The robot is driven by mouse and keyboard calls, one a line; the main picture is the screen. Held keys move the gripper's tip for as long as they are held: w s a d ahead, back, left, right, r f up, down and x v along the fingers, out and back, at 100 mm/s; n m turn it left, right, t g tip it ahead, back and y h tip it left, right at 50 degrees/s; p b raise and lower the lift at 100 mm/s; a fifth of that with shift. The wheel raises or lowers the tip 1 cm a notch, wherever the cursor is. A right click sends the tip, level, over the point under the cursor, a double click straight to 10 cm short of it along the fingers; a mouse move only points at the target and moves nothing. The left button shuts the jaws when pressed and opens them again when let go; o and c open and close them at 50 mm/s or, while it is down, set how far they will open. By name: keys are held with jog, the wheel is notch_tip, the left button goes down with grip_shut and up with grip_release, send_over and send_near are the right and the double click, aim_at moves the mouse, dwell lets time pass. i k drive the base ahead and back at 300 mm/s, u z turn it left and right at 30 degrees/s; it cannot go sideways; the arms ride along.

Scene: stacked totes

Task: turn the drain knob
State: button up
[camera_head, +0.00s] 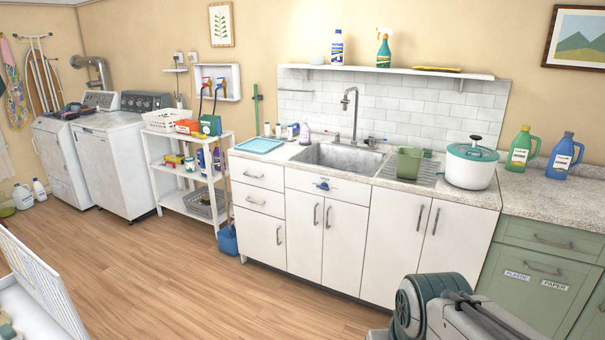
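A small blue knob (322,185) is on the white front panel just below the sink, above a pair of cabinet doors. It looks like the drain knob; its exact turn position is too small to tell. The steel sink (338,158) is set into the speckled counter, with a tall faucet (351,112) behind it. My gripper is not in view. Part of my own arm shows at the bottom right, well apart from the knob, and where it ends cannot be seen.
Wood floor (220,285) lies clear before the sink cabinet. A blue bucket (228,240) stands at the cabinet's left end, beside a white shelf cart (160,160). A white slatted bin (38,275) is at lower left. A drying rack (425,176) and white pot (470,168) sit right of the sink.

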aim_at(324, 187)
jog(key=z, duration=0.2)
jog(key=i, duration=2.1)
jog(key=u, duration=0.45)
